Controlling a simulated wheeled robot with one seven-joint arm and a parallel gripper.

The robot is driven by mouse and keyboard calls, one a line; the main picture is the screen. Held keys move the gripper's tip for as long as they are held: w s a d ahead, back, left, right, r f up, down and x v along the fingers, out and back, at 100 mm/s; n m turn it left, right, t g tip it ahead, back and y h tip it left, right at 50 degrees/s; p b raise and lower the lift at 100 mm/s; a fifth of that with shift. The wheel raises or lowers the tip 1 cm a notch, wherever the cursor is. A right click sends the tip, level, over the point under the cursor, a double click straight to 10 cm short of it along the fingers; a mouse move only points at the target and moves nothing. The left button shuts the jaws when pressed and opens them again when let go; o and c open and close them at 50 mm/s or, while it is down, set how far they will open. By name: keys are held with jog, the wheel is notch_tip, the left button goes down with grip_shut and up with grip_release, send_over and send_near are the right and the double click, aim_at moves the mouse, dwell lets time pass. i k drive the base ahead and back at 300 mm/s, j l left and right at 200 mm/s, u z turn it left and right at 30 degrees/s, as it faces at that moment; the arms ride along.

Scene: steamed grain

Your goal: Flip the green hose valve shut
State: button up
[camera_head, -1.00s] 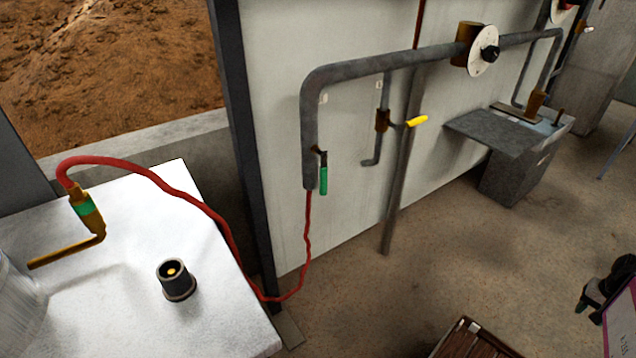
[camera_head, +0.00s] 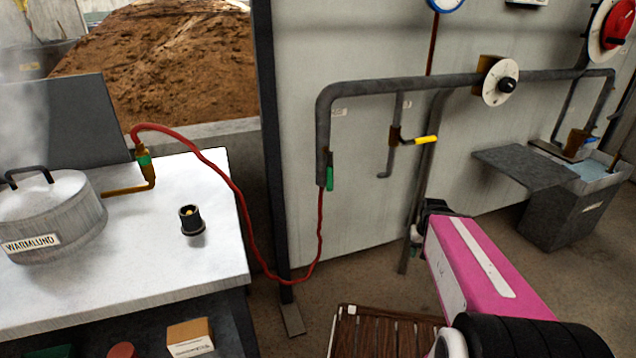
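The green hose valve handle (camera_head: 330,178) hangs straight down beside the lower end of the grey pipe (camera_head: 322,130). The red hose (camera_head: 321,225) leaves the pipe end below it and loops over to a brass fitting with a green band (camera_head: 144,160) at the pot. My gripper (camera_head: 428,215) is at the end of my pink arm, to the right of and lower in the picture than the green handle, apart from it. It is small and dark here, and its finger opening cannot be made out.
A yellow-handled valve (camera_head: 426,139) and a white dial (camera_head: 501,82) sit on the pipework to the right. A steaming pot (camera_head: 50,215) and a black knob (camera_head: 191,220) are on the white counter (camera_head: 110,290). A slatted wooden crate (camera_head: 385,330) is on the floor.

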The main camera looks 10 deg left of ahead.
aim_at(330, 167)
jog(key=u, duration=1.05)
